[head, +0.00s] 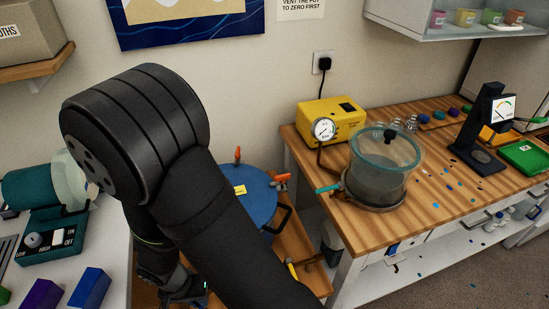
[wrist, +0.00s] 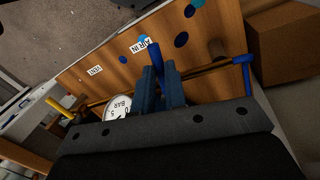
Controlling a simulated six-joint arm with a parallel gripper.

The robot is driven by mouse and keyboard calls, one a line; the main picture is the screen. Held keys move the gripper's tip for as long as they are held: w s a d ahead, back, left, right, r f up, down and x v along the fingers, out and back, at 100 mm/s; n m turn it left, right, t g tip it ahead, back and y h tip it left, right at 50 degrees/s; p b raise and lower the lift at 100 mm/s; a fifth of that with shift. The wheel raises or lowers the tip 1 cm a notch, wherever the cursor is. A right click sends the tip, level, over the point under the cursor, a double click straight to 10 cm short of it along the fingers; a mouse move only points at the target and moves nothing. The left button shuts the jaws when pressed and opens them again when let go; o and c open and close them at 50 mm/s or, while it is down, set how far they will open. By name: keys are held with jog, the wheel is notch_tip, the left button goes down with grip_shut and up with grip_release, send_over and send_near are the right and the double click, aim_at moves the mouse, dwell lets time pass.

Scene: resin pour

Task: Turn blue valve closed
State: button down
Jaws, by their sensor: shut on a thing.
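In the wrist view the blue valve's lever (wrist: 155,55) stands between the two fingers of my gripper (wrist: 162,78). The fingers are closed on it, and its tip sticks out past them. The lever lies roughly across the brown pipe, beside the label "AIR IN" (wrist: 131,46) on the wooden panel. The valve's body is hidden behind the fingers. In the head view my arm hides the valve, and only part of the gripper (head: 182,285) shows low beside the bench.
A pressure gauge (wrist: 117,105) sits close to my gripper, with a yellow lever (wrist: 56,105) further left. Another blue fitting (wrist: 246,66) is at the pipe's right end. In the head view a blue-lidded pot (head: 252,200) stands behind my arm, and a glass chamber (head: 384,170) stands right.

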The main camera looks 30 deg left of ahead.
jog(key=s+a+r+n, duration=0.3)
jog(key=r+n, duration=0.1)
jog(key=n, duration=0.6)
jog(key=s+a+r+n, duration=0.2)
jog(key=s+r+n, duration=0.15)
jog(key=n, duration=0.65)
jog(key=w+d+f, duration=0.4)
jog(key=w+f, duration=0.1)
jog(key=f, duration=0.3)
jog(key=shift+d+t, duration=0.3)
jog(key=shift+w+n, duration=0.1)
jog(key=shift+n, duration=0.2)
jog(key=shift+w+d+n, duration=0.3)
jog(key=shift+d+n, duration=0.1)
jog(key=shift+d, duration=0.15)
